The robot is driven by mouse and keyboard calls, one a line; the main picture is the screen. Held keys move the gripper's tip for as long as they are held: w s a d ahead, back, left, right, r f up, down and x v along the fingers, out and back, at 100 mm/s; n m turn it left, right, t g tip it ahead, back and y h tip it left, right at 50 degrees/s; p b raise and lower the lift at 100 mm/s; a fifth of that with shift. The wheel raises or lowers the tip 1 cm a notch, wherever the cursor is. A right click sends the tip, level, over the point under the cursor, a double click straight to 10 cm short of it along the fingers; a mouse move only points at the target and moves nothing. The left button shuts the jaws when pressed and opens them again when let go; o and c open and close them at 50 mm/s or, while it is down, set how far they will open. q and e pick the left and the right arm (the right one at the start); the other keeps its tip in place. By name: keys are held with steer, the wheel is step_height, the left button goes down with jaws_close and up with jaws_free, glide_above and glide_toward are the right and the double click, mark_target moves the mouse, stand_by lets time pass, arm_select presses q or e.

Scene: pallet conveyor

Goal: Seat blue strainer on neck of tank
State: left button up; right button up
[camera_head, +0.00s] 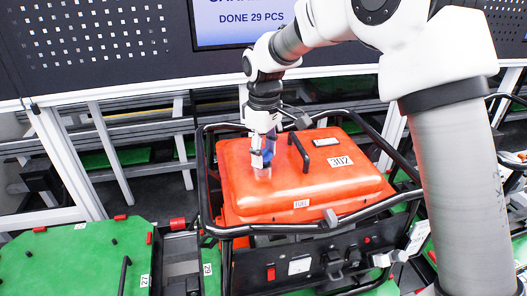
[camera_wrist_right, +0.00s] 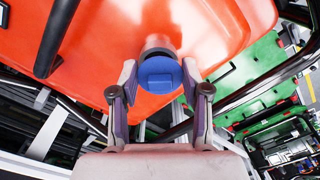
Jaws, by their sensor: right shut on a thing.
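The orange-red tank (camera_head: 300,190) sits inside a black tube frame, with a black handle and labels reading "302" and "FUEL" on top. My right gripper (camera_head: 263,158) points down over the tank's left part. It is shut on the blue strainer (camera_head: 268,156), which shows as a small blue patch between the fingers. In the right wrist view the strainer (camera_wrist_right: 160,75) is a round blue piece between the fingertips (camera_wrist_right: 160,82). The dark round neck (camera_wrist_right: 158,43) shows just beyond it, partly hidden by it. Whether the strainer touches the neck I cannot tell. My left gripper is not in view.
The black frame tubes (camera_head: 209,190) surround the tank, and the black handle (camera_head: 298,152) stands close to the right of my gripper. A control panel (camera_head: 300,266) is below the tank. Green pallets (camera_head: 70,258) lie at left. A screen (camera_head: 240,22) hangs behind.

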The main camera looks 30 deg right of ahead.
steer(key=shift+f, duration=0.25)
steer(key=shift+w+f, duration=0.1)
steer(key=shift+f, duration=0.3)
steer(key=shift+f, duration=0.2)
stand_by(0.4)
